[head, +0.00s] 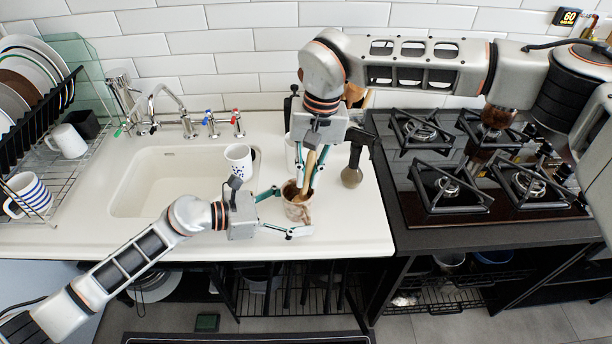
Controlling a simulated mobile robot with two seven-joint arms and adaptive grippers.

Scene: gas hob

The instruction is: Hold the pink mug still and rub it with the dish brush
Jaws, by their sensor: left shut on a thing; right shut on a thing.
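The pink mug (293,211), pale and mottled with a dark inside, stands on the white counter right of the sink. My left gripper (288,213) comes in from the left with its fingers on either side of the mug and is shut on it. My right gripper (311,160) is above the mug, pointing down, shut on the dish brush (309,170). The brush's wooden handle slants down to the mug's opening. The brush head is hidden, so I cannot tell whether it touches the mug's wall.
A dark round-ended utensil (352,176) is close on the right, before the gas hob (440,222). A dish rack (85,160) is at left. The counter's front strip is clear.

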